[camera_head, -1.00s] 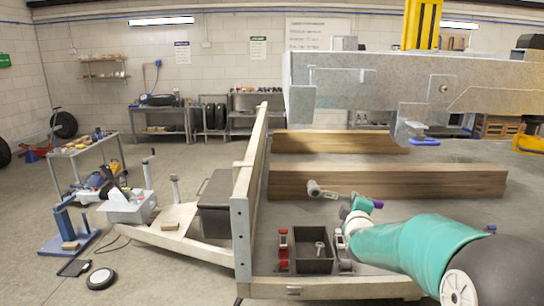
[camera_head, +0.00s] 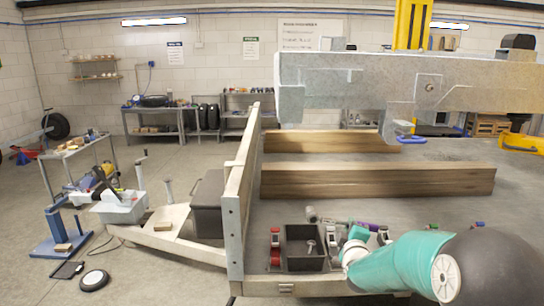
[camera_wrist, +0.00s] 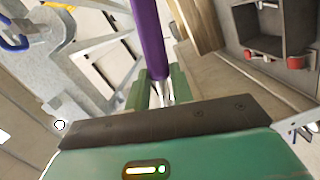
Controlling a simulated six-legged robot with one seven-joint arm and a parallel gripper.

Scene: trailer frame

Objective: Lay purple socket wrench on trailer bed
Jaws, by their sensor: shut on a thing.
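My gripper (camera_head: 356,234) is shut on the purple socket wrench, low over the near part of the trailer bed (camera_head: 405,213). The wrench's grey socket end (camera_head: 312,214) points left, near the back of a dark bin. Its purple handle (camera_head: 370,226) shows right of my fingers. In the wrist view the purple handle (camera_wrist: 150,38) runs away from between my green fingers (camera_wrist: 160,90). I cannot tell whether the wrench touches the bed. My arm hides part of the bed at the near right.
The dark bin (camera_head: 290,248), with a metal part inside, stands left of my gripper, with red-ended items (camera_head: 275,245) beside it. Two timber beams (camera_head: 380,181) lie behind. A grey metal beam (camera_head: 350,82) hangs above. Small coloured items (camera_head: 478,224) lie at right.

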